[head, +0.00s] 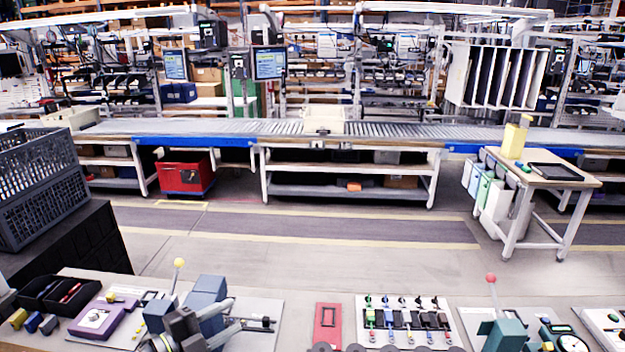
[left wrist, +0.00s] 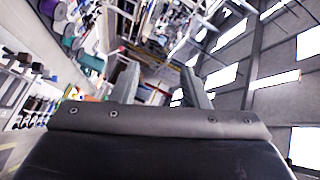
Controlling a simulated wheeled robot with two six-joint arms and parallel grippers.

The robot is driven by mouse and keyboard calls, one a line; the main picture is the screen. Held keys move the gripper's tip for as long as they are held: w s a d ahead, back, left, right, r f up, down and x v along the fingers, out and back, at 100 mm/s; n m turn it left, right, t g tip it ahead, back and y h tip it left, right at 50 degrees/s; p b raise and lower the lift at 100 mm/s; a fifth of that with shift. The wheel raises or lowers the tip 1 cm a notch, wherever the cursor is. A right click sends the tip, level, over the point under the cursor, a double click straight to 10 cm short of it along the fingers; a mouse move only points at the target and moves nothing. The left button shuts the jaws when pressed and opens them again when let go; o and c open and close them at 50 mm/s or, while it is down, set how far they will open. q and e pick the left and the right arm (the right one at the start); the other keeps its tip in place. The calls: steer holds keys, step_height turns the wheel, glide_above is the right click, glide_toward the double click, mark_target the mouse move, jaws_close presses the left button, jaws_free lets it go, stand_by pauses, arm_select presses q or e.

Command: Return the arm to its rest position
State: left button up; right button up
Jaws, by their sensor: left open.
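My left gripper (head: 250,325) is at the bottom left of the head view, above the near workbench and in front of a blue-grey lever press (head: 208,291). Its fingers point to the right. In the left wrist view my left gripper (left wrist: 160,82) shows two dark fingers standing apart, with nothing between them. Beyond them that view shows a tilted stretch of the hall and the ceiling lights. The gripper covers part of the press. My right gripper does not show. No screwdriver can be made out clearly.
The near bench holds a black bin (head: 55,294), a purple box (head: 97,318), a red plate (head: 327,325), a white board with several coloured tools (head: 405,320) and a teal press (head: 503,332). A grey crate (head: 45,180) stands at left. Open floor lies beyond the bench.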

arm_select(q)
steer(key=s+a+r+n+t+y, duration=0.4)
steer(key=a+r+n+t+y, duration=0.3)
steer(key=a+n+t+y, duration=0.4)
steer(key=s+a+f+n+g+y, duration=0.8)
steer(key=s+a+f+n+g, duration=0.15)
steer(key=n, duration=0.25)
steer(key=s+d+f+g+h, duration=0.35)
steer(key=s+f+g, duration=0.2)
steer(key=s, duration=0.35)
steer(key=s+d+f+g+h, duration=0.2)
steer(key=s+d+f+g, duration=0.2)
steer(key=s+f, duration=0.4)
step_height(320, 180, down, 29)
steer(key=s+a+g+b, duration=0.1)
steer(key=a+b, duration=0.1)
steer(key=b, duration=0.4)
steer(key=s+d+f+b, duration=0.1)
steer(key=s+f+b, duration=0.1)
steer(key=s+f, duration=0.5)
steer(key=s+f+g+b, duration=0.1)
steer(key=s+f+b, duration=0.2)
steer(key=s+f, duration=0.5)
step_height(320, 180, down, 7)
steer(key=shift+s+d+f+g+h+b, duration=0.1)
steer(key=shift+s+d+g+h+b, duration=0.05)
steer(key=shift+d+g+h+b, duration=0.2)
